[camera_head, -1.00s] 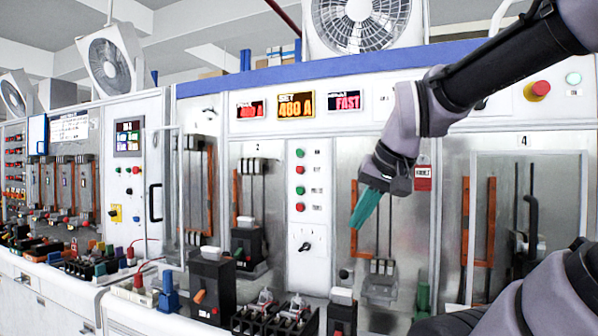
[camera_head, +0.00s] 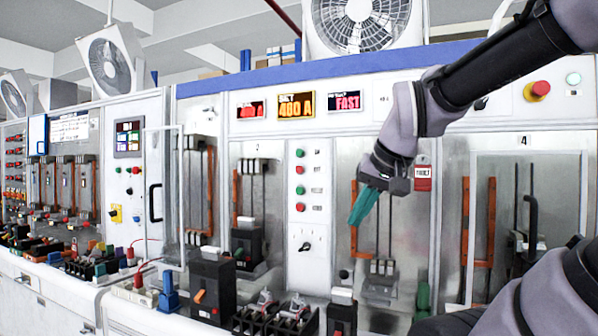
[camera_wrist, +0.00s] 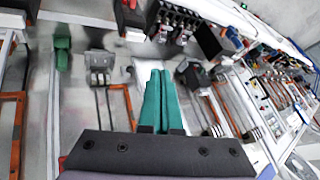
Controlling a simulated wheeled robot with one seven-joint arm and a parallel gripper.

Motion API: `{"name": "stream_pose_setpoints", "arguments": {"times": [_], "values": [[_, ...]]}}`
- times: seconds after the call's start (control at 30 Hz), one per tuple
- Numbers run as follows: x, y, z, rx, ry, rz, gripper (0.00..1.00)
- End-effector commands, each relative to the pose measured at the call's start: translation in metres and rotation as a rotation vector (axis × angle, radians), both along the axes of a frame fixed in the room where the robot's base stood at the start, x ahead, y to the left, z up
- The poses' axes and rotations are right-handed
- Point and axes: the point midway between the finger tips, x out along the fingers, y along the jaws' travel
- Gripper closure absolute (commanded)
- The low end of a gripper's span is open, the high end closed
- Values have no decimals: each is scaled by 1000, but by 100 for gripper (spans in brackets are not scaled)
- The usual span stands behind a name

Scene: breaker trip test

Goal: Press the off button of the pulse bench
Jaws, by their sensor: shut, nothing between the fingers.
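The pulse bench (camera_head: 362,130) is the long white panel with a blue top strip and lit displays. A narrow column of small round green and red buttons sits on its front, left of my gripper. The upper ones are a green button (camera_head: 300,153) and a red button (camera_head: 300,170) below it; their labels are too small to read surely. My gripper (camera_head: 355,222) has teal fingers, shut and empty, pointing down and slightly left in front of the metal bay right of the column. In the wrist view the fingers (camera_wrist: 160,75) lie together, touching no button.
A black rotary knob (camera_head: 305,246) sits below the buttons. Black breakers (camera_head: 212,285) and clamps (camera_head: 275,318) stand along the front ledge. A red mushroom button (camera_head: 540,88) is at upper right. A glass door (camera_head: 165,200) stands open at left.

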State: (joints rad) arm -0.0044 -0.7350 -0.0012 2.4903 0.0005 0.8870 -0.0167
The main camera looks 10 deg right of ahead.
Motion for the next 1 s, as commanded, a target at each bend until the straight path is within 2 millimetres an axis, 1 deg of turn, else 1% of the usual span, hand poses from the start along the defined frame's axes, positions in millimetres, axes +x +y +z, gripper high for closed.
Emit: {"name": "stream_pose_setpoints", "arguments": {"times": [0.07, 0.17, 0.2, 0.27, 0.3, 0.37, 0.4, 0.47, 0.5, 0.57, 0.6, 0.7, 0.83, 0.9, 1.0], "values": [[17, 0, 4, -36, -35, 36, 100], [52, 0, 13, -120, -118, 109, 100], [70, 0, 18, -162, -161, 146, 100], [98, 2, 25, -234, -230, 203, 100], [117, 4, 30, -286, -280, 242, 100], [146, 8, 37, -365, -353, 299, 100], [166, 11, 42, -420, -404, 335, 100], [193, 18, 48, -506, -478, 387, 100], [211, 22, 53, -562, -527, 418, 100], [237, 30, 58, -651, -600, 465, 100], [253, 36, 62, -708, -647, 491, 100], [287, 51, 68, -848, -752, 548, 100], [317, 68, 73, -994, -857, 596, 100], [327, 75, 75, -1051, -897, 610, 100], [336, 81, 77, -1104, -933, 622, 100]]}}
